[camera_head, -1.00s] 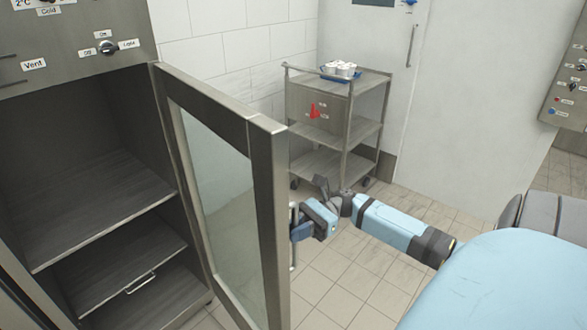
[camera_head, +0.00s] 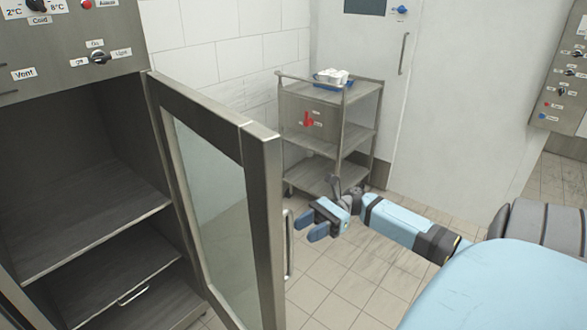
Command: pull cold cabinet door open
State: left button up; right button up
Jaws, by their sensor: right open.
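The cold cabinet (camera_head: 68,52) stands at the left, with a "Cold" dial at its top. Its glass-paned door (camera_head: 262,215) stands wide open, swung out toward the middle of the view, and the shelves inside show. The door handle (camera_head: 289,245) is a vertical metal bar on the door's right side. My right gripper (camera_head: 314,226) is open and empty just right of the handle, apart from it, with its blue fingers pointing left. My left gripper is not in view.
A metal trolley (camera_head: 345,131) stands behind the door near the tiled wall, with a blue tray (camera_head: 320,84) of white items on top. A control panel (camera_head: 563,85) is at the far right. The tiled floor (camera_head: 345,290) right of the door is clear.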

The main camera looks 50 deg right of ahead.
jog(key=s+d, duration=0.1)
jog(key=d, duration=0.7)
jog(key=shift+s, duration=0.3)
